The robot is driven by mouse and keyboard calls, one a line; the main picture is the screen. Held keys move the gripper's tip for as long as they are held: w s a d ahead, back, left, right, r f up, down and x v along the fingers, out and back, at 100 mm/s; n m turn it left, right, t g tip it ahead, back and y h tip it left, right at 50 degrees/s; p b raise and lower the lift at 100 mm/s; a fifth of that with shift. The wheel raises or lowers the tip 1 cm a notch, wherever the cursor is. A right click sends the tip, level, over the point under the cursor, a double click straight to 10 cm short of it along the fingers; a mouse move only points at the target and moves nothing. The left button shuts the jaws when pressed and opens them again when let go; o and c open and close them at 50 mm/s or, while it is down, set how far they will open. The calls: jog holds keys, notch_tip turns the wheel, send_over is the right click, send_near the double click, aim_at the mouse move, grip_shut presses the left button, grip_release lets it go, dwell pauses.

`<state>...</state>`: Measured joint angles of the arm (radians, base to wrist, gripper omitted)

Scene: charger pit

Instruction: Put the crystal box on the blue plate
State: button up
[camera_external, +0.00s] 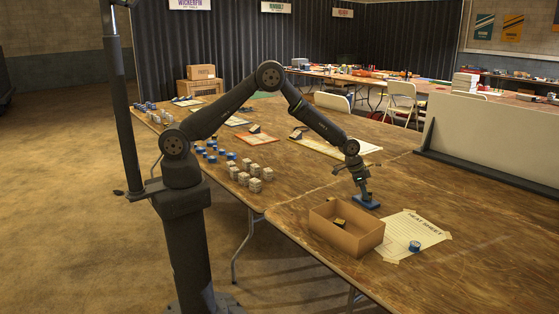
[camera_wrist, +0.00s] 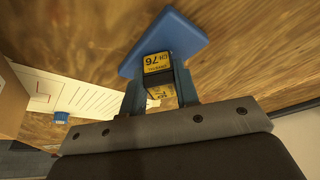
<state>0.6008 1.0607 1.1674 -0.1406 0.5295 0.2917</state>
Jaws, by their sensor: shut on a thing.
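The crystal box is a small yellow and black box (camera_wrist: 157,64) with a printed label, between my gripper's two fingers in the wrist view. My gripper (camera_wrist: 160,88) is shut on it; it also shows in the external view (camera_external: 362,187), pointing down. The blue plate (camera_wrist: 172,34) is a flat square just beyond the fingertips and the box. It also lies on the wooden table under my gripper in the external view (camera_external: 372,206). The box looks to be right at or just over the plate; I cannot tell whether they touch. In the external view my gripper hides the box.
An open cardboard box (camera_external: 358,244) with a dark and yellow item inside stands just in front of the plate. A taped paper sheet (camera_external: 412,230) lies to the right with a small blue round object (camera_external: 414,246) on it. Several small blocks stand on the table's left.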

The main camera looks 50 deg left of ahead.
jog(key=shift+f, duration=0.2)
jog(key=o, duration=0.9)
jog(key=shift+o, duration=0.2)
jog(key=shift+r, duration=0.15)
jog(key=shift+r, duration=0.25)
jog(key=v, duration=1.1)
jog(key=shift+s+r, duration=0.15)
jog(key=shift+r, duration=0.15)
jog(key=shift+a+f, duration=0.1)
